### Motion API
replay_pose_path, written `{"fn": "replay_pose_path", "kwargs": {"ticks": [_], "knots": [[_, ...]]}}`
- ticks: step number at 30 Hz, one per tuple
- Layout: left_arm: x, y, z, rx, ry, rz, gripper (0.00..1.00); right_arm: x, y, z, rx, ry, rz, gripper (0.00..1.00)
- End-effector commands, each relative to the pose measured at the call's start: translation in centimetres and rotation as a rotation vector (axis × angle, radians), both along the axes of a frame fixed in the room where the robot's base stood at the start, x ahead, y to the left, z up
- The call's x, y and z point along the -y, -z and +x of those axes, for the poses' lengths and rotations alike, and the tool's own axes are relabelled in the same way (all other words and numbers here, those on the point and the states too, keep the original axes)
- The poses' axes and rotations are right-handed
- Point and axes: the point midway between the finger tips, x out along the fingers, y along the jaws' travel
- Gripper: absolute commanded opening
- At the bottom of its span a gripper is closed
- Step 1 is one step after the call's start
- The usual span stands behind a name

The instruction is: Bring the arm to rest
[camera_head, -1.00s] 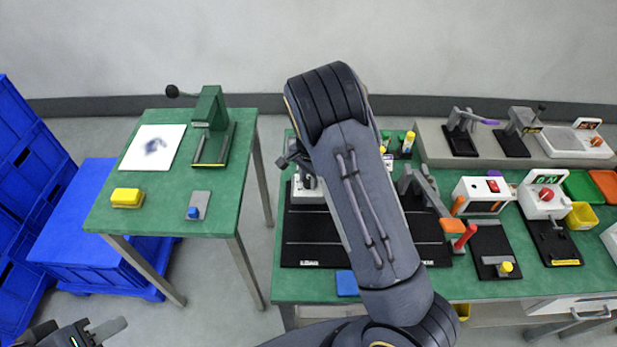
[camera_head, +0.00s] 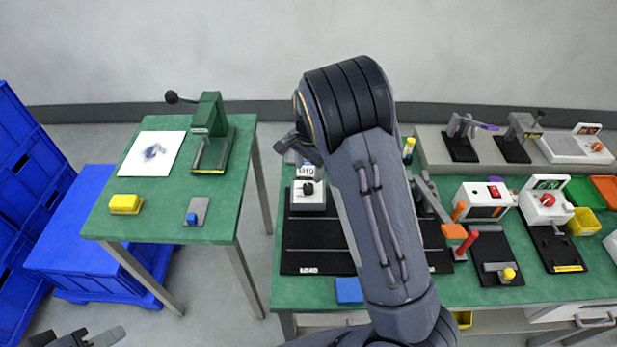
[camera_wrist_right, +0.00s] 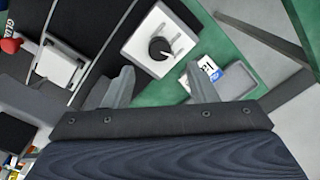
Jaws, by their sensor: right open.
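My right arm rises over the long green workbench (camera_head: 450,288) in the head view. Its gripper (camera_head: 298,143) shows in part behind the arm, above the bench's left end. In the right wrist view the right gripper (camera_wrist_right: 160,88) has its two fingers apart with nothing between them. Beyond the fingertips is a white box with a black knob (camera_wrist_right: 160,48), and to its right a small white and blue labelled item (camera_wrist_right: 222,80). My left gripper (camera_head: 80,338) shows only in part at the bottom left edge of the head view; its jaw state is unclear.
A smaller green table (camera_head: 150,215) at left holds a green press (camera_head: 213,130), a yellow block (camera_head: 126,204) and a white sheet (camera_head: 155,150). Blue crates (camera_head: 75,245) stand left of it. Several devices fill the bench's right side. Floor shows between the tables.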

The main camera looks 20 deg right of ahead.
Motion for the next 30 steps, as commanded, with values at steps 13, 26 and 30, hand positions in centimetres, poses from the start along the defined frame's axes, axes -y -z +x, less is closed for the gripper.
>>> {"fn": "replay_pose_path", "kwargs": {"ticks": [13, 26, 30], "knots": [[0.0, 0.1, 0.0, 0.000, 0.000, 0.000, 0.36, 0.1, -0.8, -0.1, -0.001, 0.002, 0.000, 0.52], [0.0, 0.1, 0.0, 0.000, 0.000, 0.000, 0.36, 0.2, -3.6, -3.6, 0.041, -0.070, 0.134, 0.52], [0.0, 0.1, 0.0, 0.000, 0.000, 0.000, 0.36, -0.3, -6.6, -7.5, 0.112, -0.187, 0.245, 0.52]]}}
